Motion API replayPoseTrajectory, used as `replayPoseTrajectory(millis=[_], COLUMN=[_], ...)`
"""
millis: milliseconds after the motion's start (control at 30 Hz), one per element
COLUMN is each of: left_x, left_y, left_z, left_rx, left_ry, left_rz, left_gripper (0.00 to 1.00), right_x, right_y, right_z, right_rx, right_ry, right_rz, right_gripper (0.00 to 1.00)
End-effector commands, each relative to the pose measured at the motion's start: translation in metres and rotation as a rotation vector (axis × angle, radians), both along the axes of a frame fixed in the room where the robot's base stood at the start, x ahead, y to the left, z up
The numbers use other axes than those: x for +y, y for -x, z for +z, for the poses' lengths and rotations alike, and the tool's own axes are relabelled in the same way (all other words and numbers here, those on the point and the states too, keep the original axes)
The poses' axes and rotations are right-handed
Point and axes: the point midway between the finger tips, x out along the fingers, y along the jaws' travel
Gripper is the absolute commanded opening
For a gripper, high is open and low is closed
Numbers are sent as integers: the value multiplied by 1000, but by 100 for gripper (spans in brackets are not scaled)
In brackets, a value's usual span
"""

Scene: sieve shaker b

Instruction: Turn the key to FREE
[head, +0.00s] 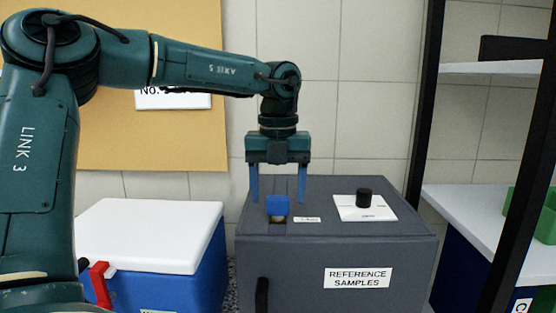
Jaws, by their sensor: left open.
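A dark grey cabinet (265,262) carries a front label reading "REFERENCE SAMPLES". On its top, at the left, is a blue block-shaped piece (278,206) that may be the key. A small white label (307,219) beside it is too small to read. A black round knob (364,196) stands on a white plate (350,212) on the right of the top; its markings are unreadable. My left gripper (278,192) points down, open, with its blue fingers apart on either side of the blue piece in this view. Whether they touch it is unclear. My right gripper is not in view.
A blue cooler box (205,262) with a white lid (150,234) stands left of the cabinet. A black-framed shelf rack (427,90) with green bins (545,220) stands at the right. A tan board (185,28) and tiled wall are behind.

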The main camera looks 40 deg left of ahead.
Motion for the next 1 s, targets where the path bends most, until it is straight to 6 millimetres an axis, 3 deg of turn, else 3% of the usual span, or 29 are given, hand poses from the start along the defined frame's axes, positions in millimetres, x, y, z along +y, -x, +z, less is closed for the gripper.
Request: replayPoseTrajectory(millis=[200, 567, 1000], left_x=[0, 0, 0], left_y=[0, 0, 0], left_z=[-22, -26, -26], left_rx=[1, 0, 0], left_ry=[0, 0, 0], left_rz=[0, 1, 1], left_gripper=[65, 65, 29], right_x=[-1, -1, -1], right_y=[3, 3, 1], right_z=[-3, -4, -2], right_rx=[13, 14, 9], right_ry=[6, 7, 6], right_rz=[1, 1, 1], right_gripper=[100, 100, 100])
